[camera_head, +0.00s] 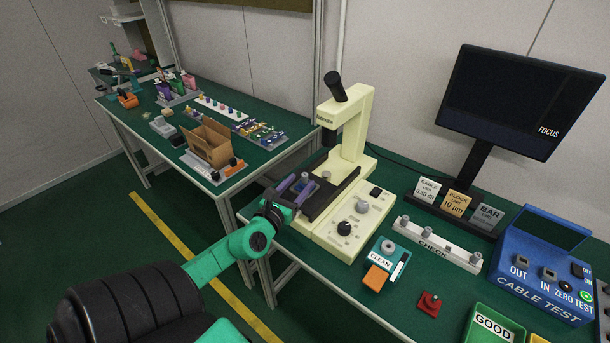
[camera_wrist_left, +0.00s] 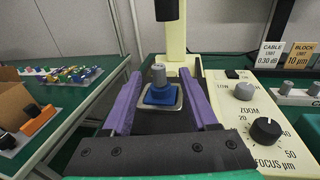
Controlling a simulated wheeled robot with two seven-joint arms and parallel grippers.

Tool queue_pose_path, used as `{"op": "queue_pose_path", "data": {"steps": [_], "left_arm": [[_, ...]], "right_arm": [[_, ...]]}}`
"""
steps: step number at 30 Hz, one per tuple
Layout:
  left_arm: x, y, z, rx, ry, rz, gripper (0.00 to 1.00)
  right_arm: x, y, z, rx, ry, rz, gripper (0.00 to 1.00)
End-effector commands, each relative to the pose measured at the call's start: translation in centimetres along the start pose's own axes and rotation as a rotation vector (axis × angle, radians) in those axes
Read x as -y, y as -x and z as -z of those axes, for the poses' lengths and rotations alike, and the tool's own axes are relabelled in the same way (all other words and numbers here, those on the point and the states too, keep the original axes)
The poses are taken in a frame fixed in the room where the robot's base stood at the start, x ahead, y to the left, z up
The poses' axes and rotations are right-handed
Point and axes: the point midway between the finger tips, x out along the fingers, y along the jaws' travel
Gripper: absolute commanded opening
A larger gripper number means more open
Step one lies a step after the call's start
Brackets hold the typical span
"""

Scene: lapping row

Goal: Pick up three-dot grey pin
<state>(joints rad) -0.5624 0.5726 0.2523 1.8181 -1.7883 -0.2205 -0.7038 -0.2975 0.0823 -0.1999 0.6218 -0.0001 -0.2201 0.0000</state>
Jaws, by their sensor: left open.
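A grey pin (camera_wrist_left: 159,74) stands upright in a blue holder (camera_wrist_left: 160,95) on a small metal plate on the microscope's dark stage. Its dots are too small to make out. In the head view the pin (camera_head: 305,177) is small and partly crowded by my fingers. My left gripper (camera_head: 296,189) is open, with its purple fingers on either side of the holder and pin. In the left wrist view, the fingers of the gripper (camera_wrist_left: 160,88) show a clear gap to the holder on both sides. My right gripper is not in view.
The cream microscope (camera_head: 352,140) rises just behind the stage, its eyepiece tube above the pin. Its knob panel (camera_head: 345,228) is at the right. A white CHECK block (camera_head: 440,243) and CLEAN unit (camera_head: 383,262) stand further right. A cardboard box (camera_head: 210,143) sits on the left table.

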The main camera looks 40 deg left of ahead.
Motion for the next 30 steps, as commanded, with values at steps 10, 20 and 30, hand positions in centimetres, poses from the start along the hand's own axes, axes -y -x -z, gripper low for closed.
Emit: {"op": "queue_pose_path", "data": {"steps": [10, 20, 30], "left_arm": [[-0.2, -4.3, -0.1, 0.000, 0.000, -0.001, 0.59], [-0.2, -4.2, -0.1, 0.000, 0.001, -0.001, 0.00], [-0.2, -4.2, -0.6, 0.000, 0.003, -0.001, 0.00]], "right_arm": [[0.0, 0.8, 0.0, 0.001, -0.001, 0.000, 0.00], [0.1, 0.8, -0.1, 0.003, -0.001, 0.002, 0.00], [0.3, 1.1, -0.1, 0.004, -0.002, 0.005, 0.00]]}}
